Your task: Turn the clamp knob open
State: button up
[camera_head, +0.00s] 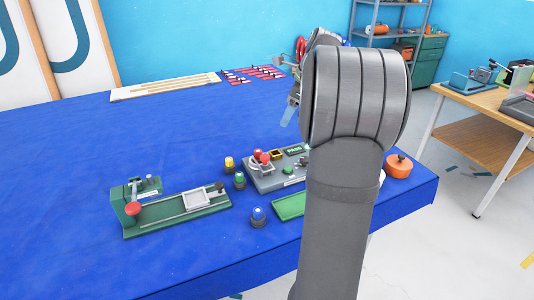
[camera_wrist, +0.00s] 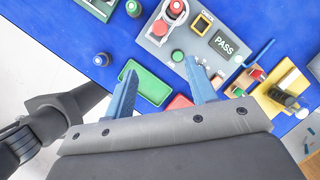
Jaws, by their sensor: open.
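A green fixture (camera_head: 178,212) with a rail and a sliding pale plate lies at the table's left front. A red round knob (camera_head: 132,209) sits at its left end and looks like the clamp knob; whether it is tight cannot be told. A grey panel (camera_head: 262,183) right of it also bears red knobs, one of them (camera_wrist: 162,27) clear in the wrist view. My gripper (camera_wrist: 161,79) is open, with nothing between its blue fingers, above the panel's near edge and a green tray (camera_wrist: 147,83). In the head view my arm hides most of it.
An orange pot (camera_head: 398,167) is near the right edge. A pale board (camera_head: 165,87) lies at the back. The blue table's left middle is clear.

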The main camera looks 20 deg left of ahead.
jog(key=m, duration=0.1)
send_near(265, 156)
jog(key=x, duration=0.8)
jog(key=shift+s+f, duration=0.1)
jog(key=shift+f, duration=0.05)
jog(key=c, duration=0.9)
